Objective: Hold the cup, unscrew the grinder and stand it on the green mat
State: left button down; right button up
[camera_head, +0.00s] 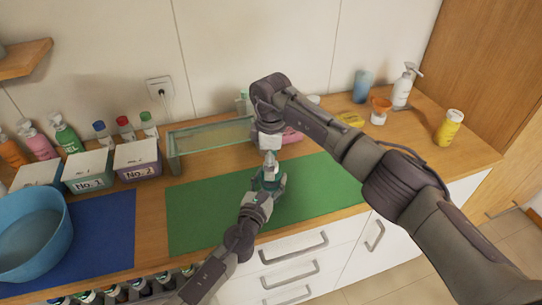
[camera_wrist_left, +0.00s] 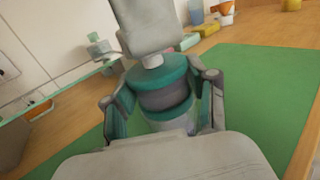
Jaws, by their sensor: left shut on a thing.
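A teal and grey cylinder, which looks like the cup (camera_wrist_left: 165,98) with the grinder on top, stands over the green mat (camera_head: 205,212). In the head view its teal side (camera_head: 268,183) is partly hidden by my fingers. My left gripper (camera_head: 270,188) is shut around it from the front, one finger on each side in the left wrist view. My right gripper (camera_head: 270,150) comes down from above onto its top, at a pale knob (camera_wrist_left: 152,62). The right fingers are mostly hidden, and I cannot tell whether they grip. The seam between grinder and cup is not clear.
A glass shelf (camera_head: 210,137) stands behind the mat. A blue bowl (camera_head: 32,235) on a blue mat (camera_head: 103,235) and labelled boxes (camera_head: 88,172) are at left. Bottles, including a yellow one (camera_head: 448,128), stand at back right. The mat's left and right parts are clear.

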notch_tip(320, 180, down, 6)
jog(key=shift+r, duration=0.1)
dwell(0.4)
jog(key=c, duration=1.1)
jog(key=o, duration=1.2)
